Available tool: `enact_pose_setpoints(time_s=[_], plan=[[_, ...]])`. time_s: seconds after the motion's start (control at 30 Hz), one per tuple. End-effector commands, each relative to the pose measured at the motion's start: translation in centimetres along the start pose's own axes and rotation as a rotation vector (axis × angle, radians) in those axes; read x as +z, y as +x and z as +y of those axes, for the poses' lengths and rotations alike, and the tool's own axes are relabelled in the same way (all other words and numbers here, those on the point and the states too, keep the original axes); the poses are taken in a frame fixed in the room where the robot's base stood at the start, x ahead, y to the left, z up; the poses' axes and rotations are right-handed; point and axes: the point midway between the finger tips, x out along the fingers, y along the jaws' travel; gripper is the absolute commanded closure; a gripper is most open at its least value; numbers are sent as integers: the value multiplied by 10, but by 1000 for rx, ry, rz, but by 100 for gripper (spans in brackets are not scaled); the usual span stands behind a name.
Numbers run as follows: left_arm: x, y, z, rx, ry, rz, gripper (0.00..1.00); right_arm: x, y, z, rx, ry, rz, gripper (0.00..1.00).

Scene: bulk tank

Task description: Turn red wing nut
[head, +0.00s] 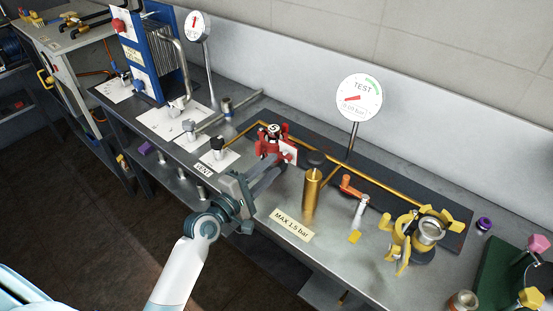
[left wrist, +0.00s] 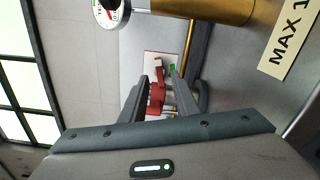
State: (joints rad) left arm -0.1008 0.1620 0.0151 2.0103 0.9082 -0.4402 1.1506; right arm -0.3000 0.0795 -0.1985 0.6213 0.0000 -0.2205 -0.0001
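The red wing nut (head: 270,143) is on a red fitting at the end of the brass pipe, on the steel bench. My left gripper (head: 277,165) reaches to it from the front. In the left wrist view the gripper (left wrist: 159,82) has its two fingers apart, with the red wing nut (left wrist: 156,98) between them. The left finger lies close against the red part; a narrow gap shows at the right finger. Whether either finger touches is hard to tell. My right gripper is not in view.
A test gauge (head: 359,98) rises behind. An orange-handled valve (head: 353,188) and a yellow clamp fitting (head: 427,232) are farther right. Small valves (head: 217,145) stand to the left.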

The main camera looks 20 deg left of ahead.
Motion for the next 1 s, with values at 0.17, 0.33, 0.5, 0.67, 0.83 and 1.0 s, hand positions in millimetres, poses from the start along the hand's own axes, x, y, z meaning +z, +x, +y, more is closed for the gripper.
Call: enact_pose_setpoints(time_s=[0.17, 0.33, 0.5, 0.67, 0.83, 1.0], plan=[[0, 22, 1, 1, -2, 1, 72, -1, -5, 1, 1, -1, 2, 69], [0, 30, 0, 1, -1, 0, 72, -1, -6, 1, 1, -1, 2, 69], [0, 31, 0, 0, -1, 0, 72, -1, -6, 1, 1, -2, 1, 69], [0, 31, 0, 0, -1, 0, 79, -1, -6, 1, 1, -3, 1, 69], [0, 30, 0, 0, -1, 0, 100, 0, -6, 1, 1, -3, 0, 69], [0, 30, 0, 0, 3, 0, 100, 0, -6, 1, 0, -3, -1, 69]])
